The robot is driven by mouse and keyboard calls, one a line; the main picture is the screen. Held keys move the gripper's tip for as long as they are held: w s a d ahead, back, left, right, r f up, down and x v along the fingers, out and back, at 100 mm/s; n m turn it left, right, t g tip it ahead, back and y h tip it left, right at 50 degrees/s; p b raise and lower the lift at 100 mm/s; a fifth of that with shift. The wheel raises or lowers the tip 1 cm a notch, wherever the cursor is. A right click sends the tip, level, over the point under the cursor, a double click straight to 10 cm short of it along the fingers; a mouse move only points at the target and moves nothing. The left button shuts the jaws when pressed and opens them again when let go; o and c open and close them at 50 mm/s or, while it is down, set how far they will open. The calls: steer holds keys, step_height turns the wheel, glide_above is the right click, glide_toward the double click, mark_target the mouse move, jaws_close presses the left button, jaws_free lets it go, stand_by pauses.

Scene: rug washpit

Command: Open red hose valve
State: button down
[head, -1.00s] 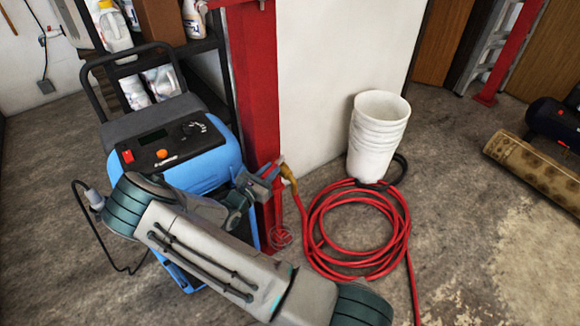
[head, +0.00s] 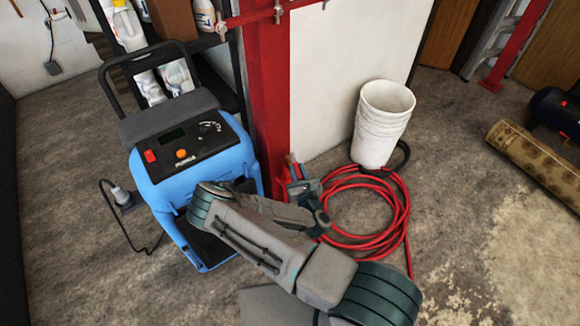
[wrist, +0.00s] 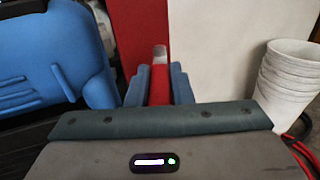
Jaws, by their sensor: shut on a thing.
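My gripper (head: 296,172) is at the lower part of the red post, just left of the coiled red hose (head: 399,222). In the wrist view its two blue-grey fingers (wrist: 160,72) are shut on a narrow red piece with a pale tip (wrist: 160,52), which appears to be the red valve's handle. The fingers stand on either side of it. The valve body and its joint with the hose are hidden behind my gripper and arm, so I cannot tell the handle's full angle.
A blue machine (head: 205,160) with a black handle stands close on the left. A stack of white buckets (head: 383,125) stands behind the hose coil. The red post (head: 268,100) and white wall (head: 325,80) are behind.

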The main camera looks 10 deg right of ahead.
steer(key=shift+d+n+g+y+p, duration=0.15)
steer(key=shift+d+n+y+p, duration=0.2)
steer(key=shift+y, duration=0.3)
steer(key=shift+d+n+g+y+p, duration=0.15)
steer(key=shift+n+y+p, duration=0.15)
steer(key=shift+n+y, duration=0.25)
steer(key=shift+w, duration=0.1)
steer(key=c, duration=1.3)
jaws_free()
steer(key=b+v, duration=0.1)
steer(key=v, duration=1.3)
steer(key=shift+w, duration=0.1)
